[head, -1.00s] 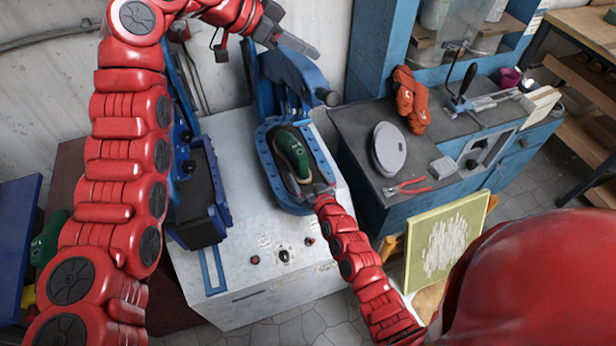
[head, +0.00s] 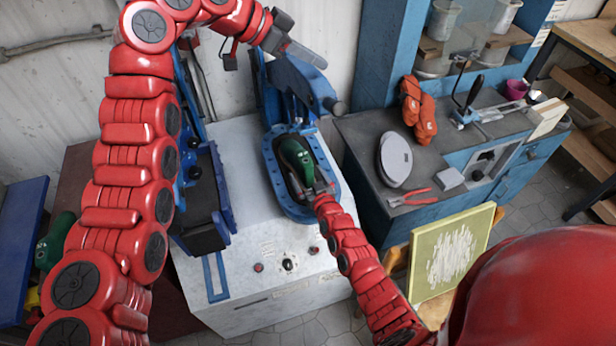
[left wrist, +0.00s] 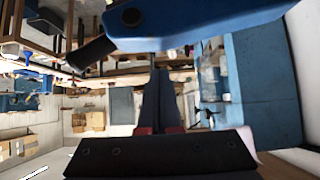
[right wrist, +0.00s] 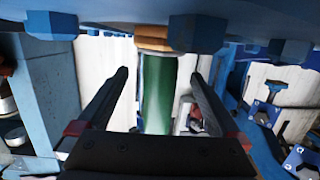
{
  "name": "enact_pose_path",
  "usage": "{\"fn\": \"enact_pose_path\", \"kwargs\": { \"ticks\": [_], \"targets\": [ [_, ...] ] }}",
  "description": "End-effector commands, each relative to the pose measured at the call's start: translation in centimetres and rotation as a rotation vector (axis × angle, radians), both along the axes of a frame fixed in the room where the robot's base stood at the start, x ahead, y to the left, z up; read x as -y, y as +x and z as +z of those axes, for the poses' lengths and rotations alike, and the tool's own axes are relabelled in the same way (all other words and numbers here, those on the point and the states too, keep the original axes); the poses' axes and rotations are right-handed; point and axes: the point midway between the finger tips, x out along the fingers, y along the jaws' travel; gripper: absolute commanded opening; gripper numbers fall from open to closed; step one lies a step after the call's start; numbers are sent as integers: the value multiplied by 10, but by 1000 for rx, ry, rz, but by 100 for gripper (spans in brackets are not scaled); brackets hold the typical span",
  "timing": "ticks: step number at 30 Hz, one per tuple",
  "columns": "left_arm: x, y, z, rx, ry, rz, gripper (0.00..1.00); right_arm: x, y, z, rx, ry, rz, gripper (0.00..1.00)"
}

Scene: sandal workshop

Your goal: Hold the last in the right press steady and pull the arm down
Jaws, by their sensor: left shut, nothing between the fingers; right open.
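The right press (head: 268,165) is blue, with an oval bed on a pale grey cabinet. A green last (head: 297,158) sits in its bed. My left gripper (head: 318,60) is shut and empty, just above the press arm, which also fills the top of the left wrist view (left wrist: 210,25). I cannot tell whether they touch. My right gripper (head: 322,188) is open at the near end of the last, its fingers either side of the green body (right wrist: 160,95) in the right wrist view.
A second blue press (head: 222,215) stands left of the right press, close to my left arm. A blue bench (head: 370,135) on the right holds a grey disc, orange gloves and red pliers. Buttons (head: 287,264) sit on the cabinet front.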

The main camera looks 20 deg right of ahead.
Motion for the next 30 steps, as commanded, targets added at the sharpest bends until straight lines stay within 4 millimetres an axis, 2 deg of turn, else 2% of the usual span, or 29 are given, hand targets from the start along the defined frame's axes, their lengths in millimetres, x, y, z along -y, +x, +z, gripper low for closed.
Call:
{"fn": "enact_pose_path", "kwargs": {
  "ticks": [1,2,14,20,30],
  "targets": [
    [0,0,0,0,0,0,0,0,0,0,0,0,0,96],
    [0,0,0,0,0,0,0,0,0,0,0,0,0,91],
    [0,0,0,0,0,0,0,0,0,0,0,0,0,20],
    [-1,0,-3,0,0,0,0,0,0,0,0,0,1,19],
    [-11,0,-19,1,-2,1,0,0,0,0,-1,1,1,19]
  ]
}}
